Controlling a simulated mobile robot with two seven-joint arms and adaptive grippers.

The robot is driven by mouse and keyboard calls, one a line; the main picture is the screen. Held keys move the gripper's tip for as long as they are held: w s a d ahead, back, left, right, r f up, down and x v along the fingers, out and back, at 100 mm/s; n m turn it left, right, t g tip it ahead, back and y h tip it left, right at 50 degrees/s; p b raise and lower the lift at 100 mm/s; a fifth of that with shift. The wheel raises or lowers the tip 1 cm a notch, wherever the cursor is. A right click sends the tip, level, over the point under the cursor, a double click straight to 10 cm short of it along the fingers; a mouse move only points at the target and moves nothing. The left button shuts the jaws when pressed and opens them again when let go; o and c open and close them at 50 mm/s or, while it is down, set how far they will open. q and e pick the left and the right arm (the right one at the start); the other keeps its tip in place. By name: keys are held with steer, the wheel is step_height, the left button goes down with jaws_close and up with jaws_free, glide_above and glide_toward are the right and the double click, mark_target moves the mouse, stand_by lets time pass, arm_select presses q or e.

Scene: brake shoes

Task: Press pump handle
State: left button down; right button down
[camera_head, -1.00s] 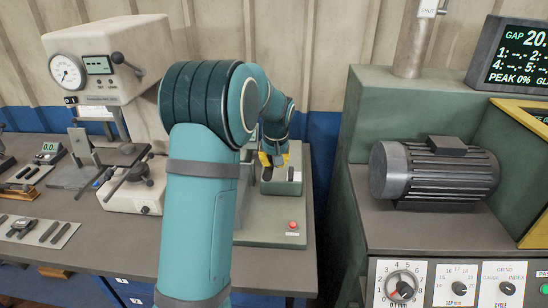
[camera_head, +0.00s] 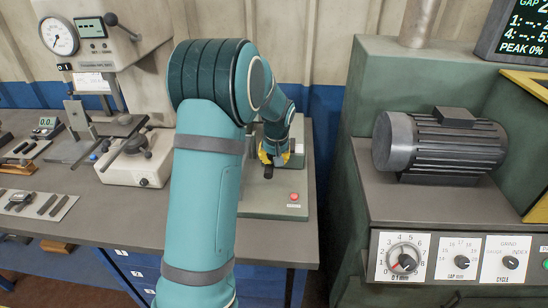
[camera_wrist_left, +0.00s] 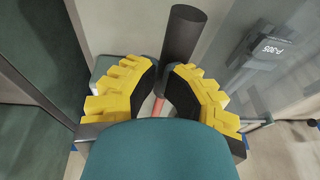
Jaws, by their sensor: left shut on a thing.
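The pump handle appears as a dark cylindrical grip (camera_wrist_left: 184,38) in the left wrist view, standing out beyond my fingertips. My left gripper (camera_wrist_left: 168,72) has yellow fingers with black pads, closed in around the handle's near end. In the head view my left gripper (camera_head: 270,157) is at the back of the bench, with a dark rounded end of the handle (camera_head: 268,172) showing just below it. My left arm hides most of the pump area. My right gripper is not in view.
A red button (camera_head: 294,196) sits on the grey-green base plate (camera_head: 270,208) in front of the gripper. A gauge machine (camera_head: 85,48) stands at left. A green machine with a finned motor (camera_head: 440,145) stands close at right, across a narrow gap.

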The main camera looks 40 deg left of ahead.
arm_select(q)
steer(key=s+d+p+v, duration=0.1)
steer(key=p+v, duration=0.3)
steer(key=v, duration=0.9)
steer(key=shift+s+d+p, duration=0.25)
steer(key=shift+p, duration=0.05)
steer(key=shift+d+f, duration=0.1)
steer(key=shift+f, duration=0.2)
